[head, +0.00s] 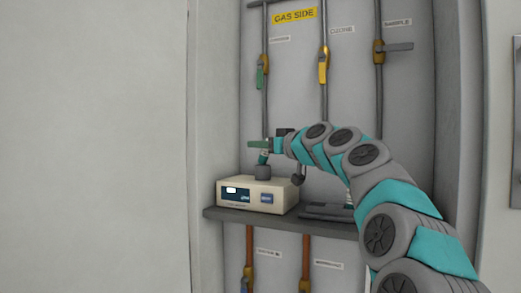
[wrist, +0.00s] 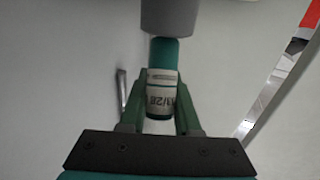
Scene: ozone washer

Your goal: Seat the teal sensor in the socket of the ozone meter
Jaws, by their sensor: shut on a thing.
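The ozone meter (head: 249,197) is a cream box with a small lit display and a blue panel, standing on the grey shelf. Its dark grey socket (head: 262,172) rises from the top; it shows as a grey cylinder in the wrist view (wrist: 169,15). My gripper (head: 264,146) is above the socket, its green fingers shut on the teal sensor (wrist: 164,52). The sensor has a white printed label between the fingers. It also shows in the head view (head: 263,158), roughly upright. Its teal end meets the socket's mouth; I cannot tell how far inside it is.
A flat dark object (head: 326,212) lies on the shelf (head: 285,225) right of the meter. Pipes with a green-handled valve (head: 261,76), a yellow-handled valve (head: 323,70) and a grey-handled valve (head: 395,47) run behind, under a yellow GAS SIDE sign (head: 295,16).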

